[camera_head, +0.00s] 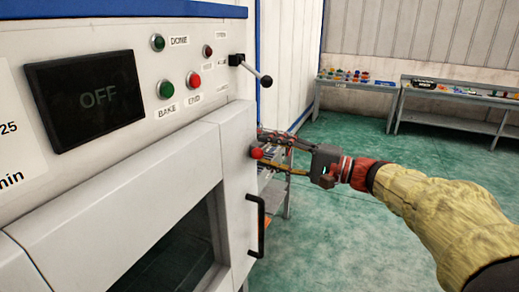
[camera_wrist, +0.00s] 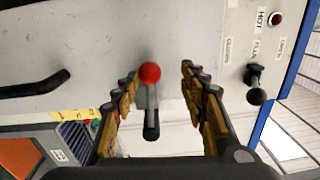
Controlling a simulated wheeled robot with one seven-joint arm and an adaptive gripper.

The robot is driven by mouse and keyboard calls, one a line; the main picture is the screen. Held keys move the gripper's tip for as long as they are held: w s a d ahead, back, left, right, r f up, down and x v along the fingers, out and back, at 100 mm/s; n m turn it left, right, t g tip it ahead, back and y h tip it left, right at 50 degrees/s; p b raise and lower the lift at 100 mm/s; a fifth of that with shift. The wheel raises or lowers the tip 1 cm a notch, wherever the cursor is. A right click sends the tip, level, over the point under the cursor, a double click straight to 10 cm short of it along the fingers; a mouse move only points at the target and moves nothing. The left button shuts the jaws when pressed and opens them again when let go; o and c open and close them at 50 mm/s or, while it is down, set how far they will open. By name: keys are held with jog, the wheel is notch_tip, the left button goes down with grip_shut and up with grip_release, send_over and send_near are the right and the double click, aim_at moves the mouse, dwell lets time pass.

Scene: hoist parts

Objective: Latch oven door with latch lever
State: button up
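The latch lever shows a red ball knob (camera_head: 256,153) at the right edge of the oven, above the door handle. In the wrist view the latch lever (camera_wrist: 151,128) has a dark arm running down from its red ball. The oven door (camera_head: 130,200) looks shut or nearly so; I cannot tell whether the latch holds it. My gripper (camera_head: 266,143) is open beside the knob at the oven's right side. In the wrist view my gripper (camera_wrist: 159,75) has its fingers apart on either side of the lever, with no clear contact.
A black-knobbed lever (camera_head: 265,80) sticks out above the latch, close to one finger side in the wrist view (camera_wrist: 256,95). The black door handle (camera_head: 256,226) is below. Benches (camera_head: 455,108) with parts stand far off.

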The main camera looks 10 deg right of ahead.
jog(key=v, duration=0.8)
jog(key=shift+d, duration=0.2)
jog(key=shift+s, duration=0.1)
